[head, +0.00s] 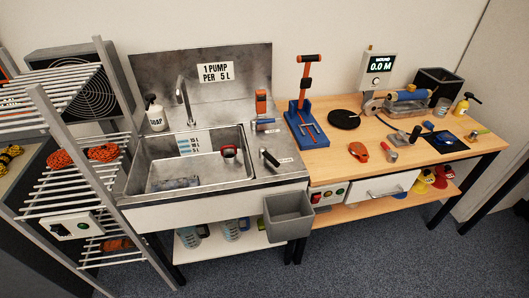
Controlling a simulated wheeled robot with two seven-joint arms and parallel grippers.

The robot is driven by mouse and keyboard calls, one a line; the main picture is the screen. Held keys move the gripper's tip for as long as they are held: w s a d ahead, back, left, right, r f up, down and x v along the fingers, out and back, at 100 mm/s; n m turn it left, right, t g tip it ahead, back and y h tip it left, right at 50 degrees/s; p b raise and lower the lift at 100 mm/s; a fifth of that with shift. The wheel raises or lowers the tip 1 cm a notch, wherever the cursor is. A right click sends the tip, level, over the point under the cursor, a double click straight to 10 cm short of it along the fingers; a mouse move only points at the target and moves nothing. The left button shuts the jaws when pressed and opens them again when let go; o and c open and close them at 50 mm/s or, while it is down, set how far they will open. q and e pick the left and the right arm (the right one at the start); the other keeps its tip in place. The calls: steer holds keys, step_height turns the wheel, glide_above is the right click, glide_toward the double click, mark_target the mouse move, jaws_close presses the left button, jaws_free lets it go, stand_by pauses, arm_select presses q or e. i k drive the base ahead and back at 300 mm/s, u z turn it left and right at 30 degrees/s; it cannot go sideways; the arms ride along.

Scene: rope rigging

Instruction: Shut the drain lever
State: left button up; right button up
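The steel sink (160,189) stands at centre-left with its basin open at the top. A black-handled lever (270,158) sits on the right deck of the sink, near the front, beside a small white label too small to read. Its handle slants toward the back left. Farther back on the same deck is another fitting with an orange upright part (261,103) and a label too small to read. I cannot tell for sure which one is the drain lever. The drain itself is not clearly visible. Neither of my grippers is in view.
A soap bottle (155,113) and the faucet (183,103) stand behind. A grey bin (289,215) hangs at the sink's front right. A slatted rack (75,165) is left; a wooden workbench (340,158) adjoins right.

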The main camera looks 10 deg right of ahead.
mark_target(263, 153)
steer(key=k, duration=0.65)
steer(key=u, duration=0.3)
steer(key=i, duration=0.65)
steer(key=z, duration=0.45)
steer(key=i, duration=0.75)
steer(key=z, duration=0.75)
